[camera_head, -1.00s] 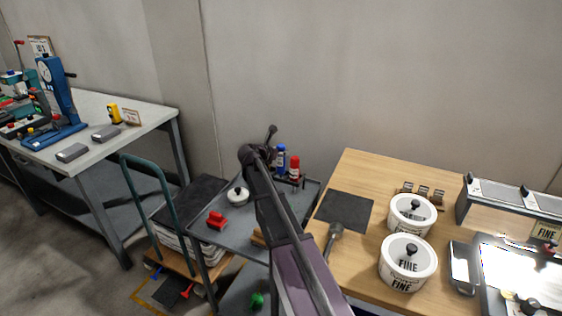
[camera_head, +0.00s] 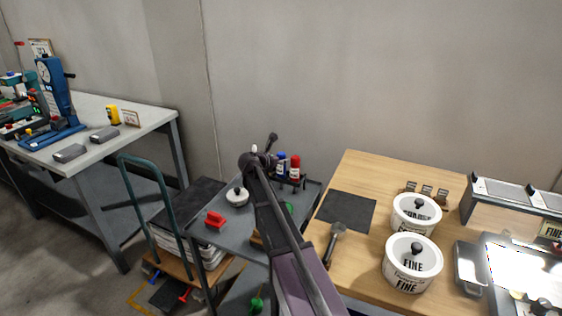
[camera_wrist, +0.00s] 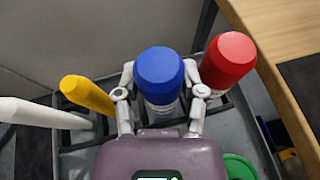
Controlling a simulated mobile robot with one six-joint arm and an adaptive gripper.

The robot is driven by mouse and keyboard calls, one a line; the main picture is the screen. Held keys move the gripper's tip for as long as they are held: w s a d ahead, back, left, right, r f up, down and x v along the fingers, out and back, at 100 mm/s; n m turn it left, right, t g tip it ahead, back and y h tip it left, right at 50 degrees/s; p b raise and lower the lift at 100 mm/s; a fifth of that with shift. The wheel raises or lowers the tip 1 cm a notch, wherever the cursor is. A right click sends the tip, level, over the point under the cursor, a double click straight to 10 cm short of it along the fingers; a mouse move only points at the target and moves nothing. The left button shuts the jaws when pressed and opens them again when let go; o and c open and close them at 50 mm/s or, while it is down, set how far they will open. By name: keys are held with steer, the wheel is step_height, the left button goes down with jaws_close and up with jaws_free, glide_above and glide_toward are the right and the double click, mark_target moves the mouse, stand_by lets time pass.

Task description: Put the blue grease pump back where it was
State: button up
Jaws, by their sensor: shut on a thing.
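The blue grease pump (camera_wrist: 160,72) has a blue cap and a pale labelled body. In the wrist view it stands between the two fingers of my gripper (camera_wrist: 160,106), which is shut on it. It also shows in the head view (camera_head: 281,164), beside the red pump (camera_head: 295,167). In the wrist view the red pump (camera_wrist: 229,62) is just right of it. A dark rack (camera_wrist: 105,130) with slots lies below and around them. The blue pump's lower end is hidden, so I cannot tell whether it rests in a slot.
A yellow-topped item (camera_wrist: 85,93) and a white one (camera_wrist: 45,114) lean left of my gripper. The grey cart (camera_head: 232,222) also bears a red item (camera_head: 215,219) and a white lidded pot (camera_head: 237,196). The wooden table (camera_head: 365,172) is close on the right.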

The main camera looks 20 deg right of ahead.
steer(key=shift+f, duration=0.1)
steer(key=o, duration=0.9)
steer(key=shift+c, duration=0.2)
steer(key=p+v, duration=0.4)
steer(key=v, duration=0.8)
steer(key=shift+p, duration=0.3)
